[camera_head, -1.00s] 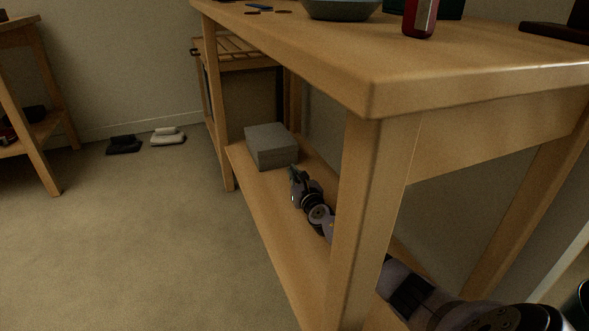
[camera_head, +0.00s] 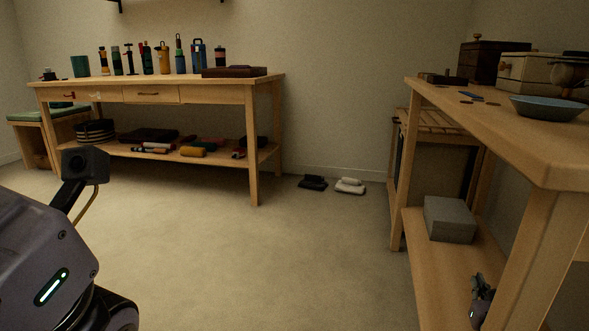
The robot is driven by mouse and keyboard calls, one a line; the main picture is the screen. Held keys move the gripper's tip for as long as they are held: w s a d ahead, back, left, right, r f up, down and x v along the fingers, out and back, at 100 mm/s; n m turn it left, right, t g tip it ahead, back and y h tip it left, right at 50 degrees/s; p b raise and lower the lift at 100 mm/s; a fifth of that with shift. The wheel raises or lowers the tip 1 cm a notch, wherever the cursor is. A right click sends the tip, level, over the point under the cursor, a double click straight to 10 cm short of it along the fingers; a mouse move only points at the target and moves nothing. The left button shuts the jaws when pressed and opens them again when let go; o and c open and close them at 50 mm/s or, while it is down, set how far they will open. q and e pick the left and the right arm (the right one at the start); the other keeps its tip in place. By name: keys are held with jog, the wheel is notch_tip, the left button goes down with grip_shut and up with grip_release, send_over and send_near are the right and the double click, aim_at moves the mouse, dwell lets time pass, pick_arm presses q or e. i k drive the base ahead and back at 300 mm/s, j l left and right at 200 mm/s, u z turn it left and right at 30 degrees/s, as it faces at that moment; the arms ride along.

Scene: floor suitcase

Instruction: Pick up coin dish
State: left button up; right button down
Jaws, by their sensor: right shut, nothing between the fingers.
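A shallow blue-grey dish (camera_head: 548,110), the likely coin dish, sits on top of the right-hand wooden table (camera_head: 560,152). No gripper touches it. My right gripper (camera_head: 481,296) is low at the right, over that table's lower shelf and well below the dish. It is shut and empty, and the table leg hides much of its arm. My left gripper is not in view.
Small flat discs (camera_head: 467,101), a dark box (camera_head: 492,60) and a cream box (camera_head: 527,73) share the tabletop. A grey block (camera_head: 449,219) sits on the lower shelf. A workbench (camera_head: 220,95) stands at the back left. Open floor (camera_head: 260,250) lies between.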

aim_at(540, 108)
jog(key=k+j, duration=0.25)
jog(key=k, duration=0.2)
jog(key=k+j, duration=0.25)
jog(key=k, duration=0.25)
jog(key=k+j, duration=0.25)
jog(key=k, duration=0.2)
jog(key=l, duration=0.35)
jog(key=k+j, duration=0.1)
jog(key=j, duration=0.15)
